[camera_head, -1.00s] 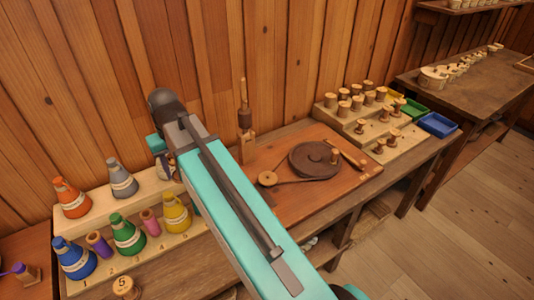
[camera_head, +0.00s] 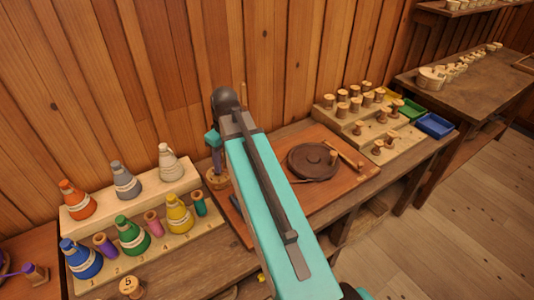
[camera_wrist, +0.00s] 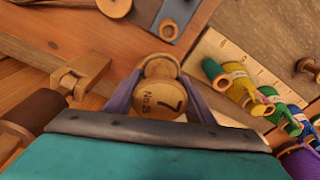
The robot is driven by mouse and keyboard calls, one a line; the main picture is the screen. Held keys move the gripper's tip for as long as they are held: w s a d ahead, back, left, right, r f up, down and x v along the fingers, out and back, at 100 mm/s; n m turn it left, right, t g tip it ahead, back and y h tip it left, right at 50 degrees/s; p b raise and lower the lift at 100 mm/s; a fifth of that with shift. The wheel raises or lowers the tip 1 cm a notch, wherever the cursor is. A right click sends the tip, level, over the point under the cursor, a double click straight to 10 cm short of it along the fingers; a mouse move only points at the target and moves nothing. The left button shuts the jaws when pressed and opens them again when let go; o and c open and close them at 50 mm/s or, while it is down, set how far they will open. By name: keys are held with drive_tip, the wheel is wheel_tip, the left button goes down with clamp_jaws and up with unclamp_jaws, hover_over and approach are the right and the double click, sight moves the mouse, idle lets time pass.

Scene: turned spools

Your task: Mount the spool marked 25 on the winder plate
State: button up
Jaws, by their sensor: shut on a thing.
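My gripper (camera_wrist: 165,100) is shut on a round wooden spool (camera_wrist: 158,104). Its face shows a large 7 and smaller lettering that looks like No.25.
A dark wheel (camera_head: 313,160) lies on the board (camera_head: 352,190). A wooden bracket (camera_wrist: 80,74) stands left of the spool. Thread cones and small spools fill the stand (camera_head: 155,243) at left. Stepped racks (camera_head: 350,125) and colored trays (camera_head: 434,125) are at right.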

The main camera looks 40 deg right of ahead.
drive_tip(key=s+d+f+n+p, duration=0.1)
drive_tip(key=s+d, duration=0.2)
drive_tip(key=d, duration=0.3)
drive_tip(key=s+d+n+p, duration=0.2)
drive_tip(key=s+d, duration=0.1)
drive_tip(key=d, duration=0.4)
drive_tip(key=shift+f+y, duration=0.3)
drive_tip(key=shift+f, duration=0.05)
drive_tip(key=shift+f, duration=0.15)
drive_tip(key=shift+f+b, duration=1.7)
drive_tip(key=shift+f, duration=1)
drive_tip(key=shift+f, duration=0.65)
drive_tip(key=o, duration=0.8)
